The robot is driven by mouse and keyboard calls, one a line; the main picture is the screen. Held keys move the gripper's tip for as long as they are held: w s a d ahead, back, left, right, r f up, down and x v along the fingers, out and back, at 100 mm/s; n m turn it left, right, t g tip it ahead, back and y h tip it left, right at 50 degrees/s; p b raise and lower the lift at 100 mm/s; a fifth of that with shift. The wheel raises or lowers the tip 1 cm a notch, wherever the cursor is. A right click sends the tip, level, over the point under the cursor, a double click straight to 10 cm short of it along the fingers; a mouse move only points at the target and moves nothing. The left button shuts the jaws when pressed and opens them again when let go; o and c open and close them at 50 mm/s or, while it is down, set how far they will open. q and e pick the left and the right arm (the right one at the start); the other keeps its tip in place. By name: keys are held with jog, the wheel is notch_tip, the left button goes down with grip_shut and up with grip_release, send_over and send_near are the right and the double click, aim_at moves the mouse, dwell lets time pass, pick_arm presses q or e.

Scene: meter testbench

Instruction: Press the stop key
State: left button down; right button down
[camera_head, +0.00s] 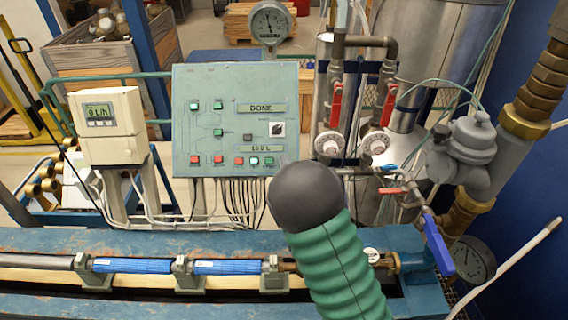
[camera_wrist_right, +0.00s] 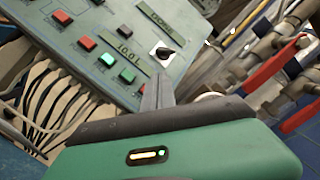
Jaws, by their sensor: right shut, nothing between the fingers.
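The grey-green control panel (camera_head: 235,85) stands upright behind the bench, with a row of keys along its lower edge. A red key (camera_head: 239,161) sits left of a pale lit key and a green key (camera_head: 269,161); no stop label is legible. The right wrist view also shows the red key (camera_wrist_right: 87,43) and a bright green key (camera_wrist_right: 106,59). My right gripper (camera_wrist_right: 158,92) is shut and empty, its fingers pointing at the panel's lower right part, apparently short of it. In the head view, my dark wrist end (camera_head: 306,197) hides the fingers. My left gripper is out of view.
Displays read "DONE" (camera_head: 261,108) and "10.0 L" (camera_head: 261,149), beside a rotary switch (camera_head: 277,129). Right of the panel are pipes with red-handled valves (camera_head: 335,105). A meter reader (camera_head: 100,112) stands left. Blue pipes (camera_head: 130,266) run along the bench in front.

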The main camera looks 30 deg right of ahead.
jog(key=shift+w+d+f+b, duration=0.35)
jog(key=shift+w+f+b, duration=0.15)
jog(key=shift+f+b, duration=0.1)
jog(key=shift+w+d+f+b, duration=0.3)
jog(key=shift+w+f+b, duration=0.2)
jog(key=shift+b, duration=0.05)
dwell(1.2)
jog(key=shift+w+d+f+b, duration=0.15)
jog(key=shift+w+f+b, duration=0.05)
jog(key=shift+b, duration=0.4)
jog(key=shift+w+d+f+b, duration=0.1)
jog(key=shift+w+f+b, duration=0.15)
jog(key=shift+b, duration=0.3)
dwell(0.3)
dwell(0.4)
jog(key=shift+s+a+r, duration=0.25)
jog(key=shift+s+r, duration=0.3)
